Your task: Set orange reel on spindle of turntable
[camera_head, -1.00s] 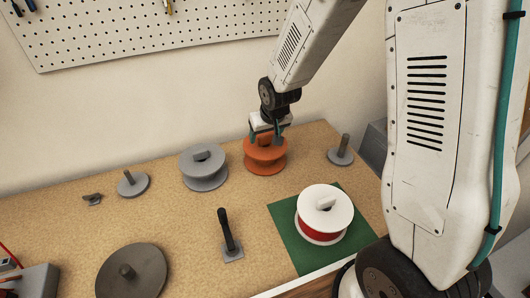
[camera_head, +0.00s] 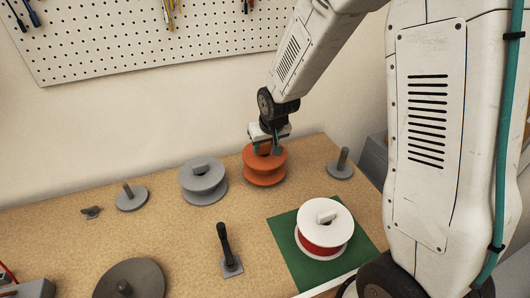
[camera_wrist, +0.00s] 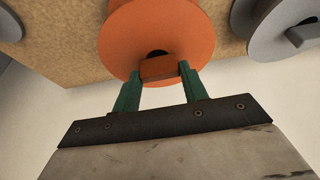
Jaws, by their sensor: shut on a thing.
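The orange reel (camera_head: 264,166) is at the back of the bench, between the grey reel and a small spindle stand. My gripper (camera_head: 268,148) is above it, shut on the bar at the reel's top. In the wrist view, the green fingertips (camera_wrist: 158,72) pinch this bar on the orange reel (camera_wrist: 140,35). I cannot tell whether the reel is clear of the bench. The turntable is most likely the dark round disc (camera_head: 148,280) with a short central spindle (camera_head: 124,288), at the front left and partly cut off by the frame edge.
A grey reel (camera_head: 203,183) stands left of the orange one. Small spindle stands are at the left (camera_head: 131,199) and right (camera_head: 342,166). A white and red reel (camera_head: 324,230) sits on a green mat (camera_head: 288,246). A black upright handle (camera_head: 227,247) stands at the front middle.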

